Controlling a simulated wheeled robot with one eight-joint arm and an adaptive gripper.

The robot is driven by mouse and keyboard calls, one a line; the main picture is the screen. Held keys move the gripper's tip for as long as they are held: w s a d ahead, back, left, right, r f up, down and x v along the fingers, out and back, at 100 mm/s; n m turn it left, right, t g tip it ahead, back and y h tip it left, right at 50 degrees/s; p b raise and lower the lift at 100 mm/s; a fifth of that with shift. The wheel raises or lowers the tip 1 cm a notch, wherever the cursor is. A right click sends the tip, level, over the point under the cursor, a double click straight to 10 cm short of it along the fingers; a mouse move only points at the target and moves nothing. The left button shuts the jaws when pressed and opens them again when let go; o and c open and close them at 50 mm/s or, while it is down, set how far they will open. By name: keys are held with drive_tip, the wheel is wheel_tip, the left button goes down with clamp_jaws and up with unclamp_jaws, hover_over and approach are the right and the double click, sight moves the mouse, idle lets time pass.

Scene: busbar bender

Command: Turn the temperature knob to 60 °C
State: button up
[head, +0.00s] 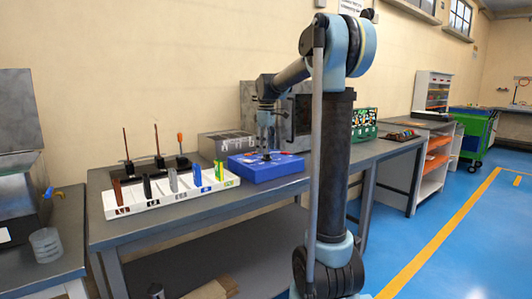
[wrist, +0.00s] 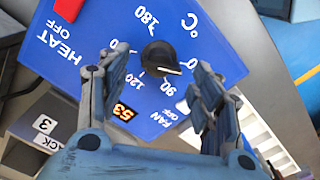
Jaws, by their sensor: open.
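The temperature knob (wrist: 161,57) is black and round, on a blue control panel (wrist: 225,55) in the wrist view. Its pale pointer mark faces right and slightly down. An orange display (wrist: 125,111) reads 53. My gripper (wrist: 150,78) is open, with one finger to each side of the knob and apart from it. In the head view, my gripper (head: 266,137) points down over the blue box (head: 270,169); the knob is too small to make out there.
A white rack (head: 150,203) with coloured slots stands left of the blue box on the grey workbench (head: 115,232). A red part (wrist: 69,9) sits on the panel's corner. A grey metal box (head: 226,143) and dark machine (head: 300,115) stand behind.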

wheel_tip(320, 180, up, 10)
idle(0.4)
drive_tip(key=s+d+f+m+t, duration=0.1)
drive_tip(key=s+d+f+m, duration=0.25)
drive_tip(key=s+f, duration=0.45)
drive_tip(key=s+d+f+m, duration=0.3)
drive_tip(key=s+d+f, duration=0.1)
drive_tip(key=s, duration=0.9)
drive_tip(key=s+d+f+m, duration=0.1)
drive_tip(key=s+f+m, duration=0.2)
drive_tip(key=s+f, duration=0.5)
drive_tip(key=s+d+f+m+t, duration=0.1)
drive_tip(key=s+f+m, duration=0.2)
drive_tip(key=s+f, duration=0.5)
wheel_tip(320, 180, down, 4)
drive_tip(key=shift+s+d+f, duration=0.2)
drive_tip(key=shift+s+d, duration=0.05)
drive_tip(key=shift+c, duration=0.5)
